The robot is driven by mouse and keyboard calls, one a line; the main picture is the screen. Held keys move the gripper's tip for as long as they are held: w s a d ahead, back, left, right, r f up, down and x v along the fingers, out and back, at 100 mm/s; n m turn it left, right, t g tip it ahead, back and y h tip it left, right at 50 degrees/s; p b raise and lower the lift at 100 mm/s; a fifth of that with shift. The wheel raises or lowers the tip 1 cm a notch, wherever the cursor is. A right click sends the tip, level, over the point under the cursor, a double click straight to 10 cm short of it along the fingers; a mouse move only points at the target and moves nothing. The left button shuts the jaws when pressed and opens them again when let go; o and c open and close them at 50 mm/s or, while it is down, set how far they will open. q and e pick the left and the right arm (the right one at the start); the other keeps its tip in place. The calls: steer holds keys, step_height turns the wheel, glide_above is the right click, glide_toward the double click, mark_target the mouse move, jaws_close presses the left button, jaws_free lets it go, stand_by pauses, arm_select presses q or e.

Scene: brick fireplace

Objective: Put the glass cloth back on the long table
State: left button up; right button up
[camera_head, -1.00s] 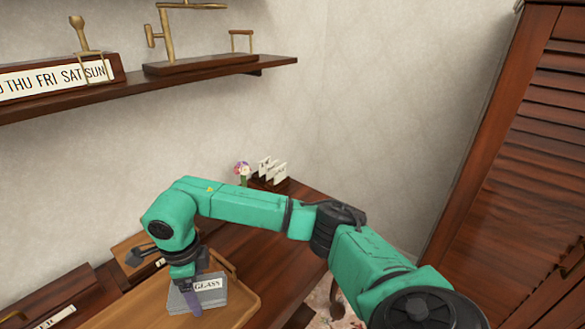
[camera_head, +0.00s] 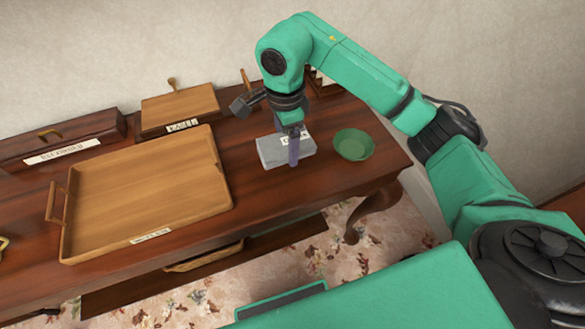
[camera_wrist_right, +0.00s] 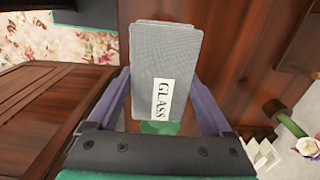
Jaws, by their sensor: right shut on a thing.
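The glass cloth (camera_head: 270,150) is a flat grey folded block with a white GLASS label. My right gripper (camera_head: 293,158) is shut on it, with a purple finger across its near side. In the right wrist view the cloth (camera_wrist_right: 165,50) sits between the two fingers of the gripper (camera_wrist_right: 158,85). The cloth is over the right part of the long dark wooden table (camera_head: 255,195), right of the tray. I cannot tell whether it touches the tabletop. My left gripper is not in view.
A wooden tray (camera_head: 145,190) fills the table's middle. A green bowl (camera_head: 353,145) stands just right of the cloth, near the right end. A labelled board (camera_head: 180,108) and a dark box (camera_head: 62,138) stand along the back. Bare tabletop shows in front of the cloth.

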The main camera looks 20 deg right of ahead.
mark_target(290, 177)
steer(key=f, duration=0.3)
steer(key=f+p, duration=0.1)
steer(key=f, duration=0.7)
steer(key=shift+d+p, duration=0.25)
steer(key=shift+p, duration=0.05)
steer(key=shift+d+f, duration=0.1)
steer(key=shift+f, duration=0.3)
steer(key=o, duration=1)
steer(key=shift+c, duration=0.2)
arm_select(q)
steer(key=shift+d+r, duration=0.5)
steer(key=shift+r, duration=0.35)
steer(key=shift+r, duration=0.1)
arm_select(e)
steer(key=shift+r, duration=0.4)
step_height(290, 177, up, 12)
steer(key=b, duration=0.2)
steer(key=shift+f+b, duration=0.2)
steer(key=shift+b, duration=0.1)
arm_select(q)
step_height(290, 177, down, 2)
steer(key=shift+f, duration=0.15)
